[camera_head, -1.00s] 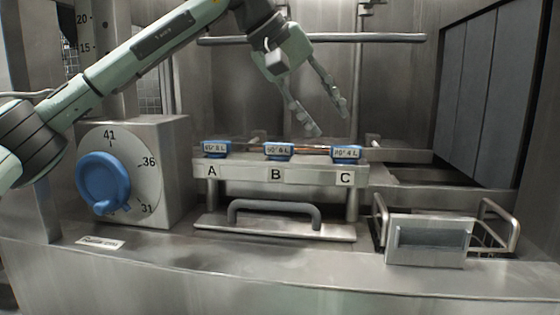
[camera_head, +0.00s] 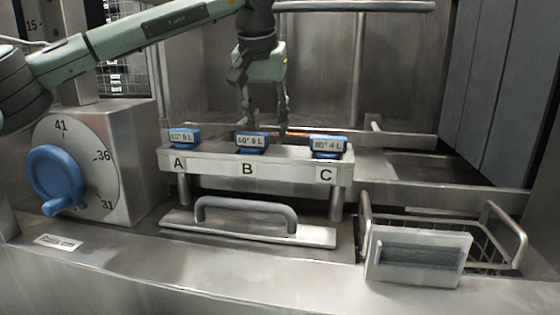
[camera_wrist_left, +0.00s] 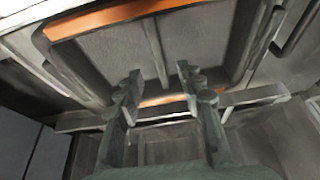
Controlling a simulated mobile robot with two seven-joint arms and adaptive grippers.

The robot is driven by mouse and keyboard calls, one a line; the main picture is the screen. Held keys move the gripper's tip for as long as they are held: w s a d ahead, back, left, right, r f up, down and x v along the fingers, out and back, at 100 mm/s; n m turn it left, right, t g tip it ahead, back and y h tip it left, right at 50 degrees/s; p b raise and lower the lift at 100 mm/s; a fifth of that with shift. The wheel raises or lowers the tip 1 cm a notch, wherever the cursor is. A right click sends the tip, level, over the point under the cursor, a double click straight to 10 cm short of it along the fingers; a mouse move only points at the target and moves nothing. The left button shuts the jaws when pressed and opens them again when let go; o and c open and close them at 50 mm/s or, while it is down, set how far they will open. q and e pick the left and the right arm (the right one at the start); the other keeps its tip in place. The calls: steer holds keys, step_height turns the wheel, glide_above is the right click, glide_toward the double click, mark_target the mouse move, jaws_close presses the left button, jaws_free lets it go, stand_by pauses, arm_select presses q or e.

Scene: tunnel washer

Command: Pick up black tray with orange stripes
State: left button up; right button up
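The black tray with orange stripes shows in the left wrist view (camera_wrist_left: 105,48) as a dark panel with an orange band along its far edge and another between my fingers. In the head view only thin orange strips (camera_head: 398,134) show behind the labelled rack; the rest is hidden. My left gripper (camera_head: 267,125) points down behind the middle of the rack. In the left wrist view (camera_wrist_left: 158,80) its two fingers are apart, with a gap over the tray's near orange band. I cannot tell whether they touch the tray. My right gripper is out of view.
The metal rack (camera_head: 215,167) with blue tags over A, B and C stands in front of my left gripper. A grey handle (camera_head: 245,203) lies below it. A blue dial (camera_head: 52,180) is at left, a wire basket (camera_head: 490,240) at right, and a panelled wall (camera_head: 500,80) beyond.

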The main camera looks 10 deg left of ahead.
arm_select(q)
steer(key=shift+x, duration=0.8)
steer(key=shift+w+p+x, duration=0.25)
steer(key=shift+p+x, duration=0.2)
steer(key=shift+x, duration=2.15)
steer(key=shift+d+r, duration=0.1)
jaws_close()
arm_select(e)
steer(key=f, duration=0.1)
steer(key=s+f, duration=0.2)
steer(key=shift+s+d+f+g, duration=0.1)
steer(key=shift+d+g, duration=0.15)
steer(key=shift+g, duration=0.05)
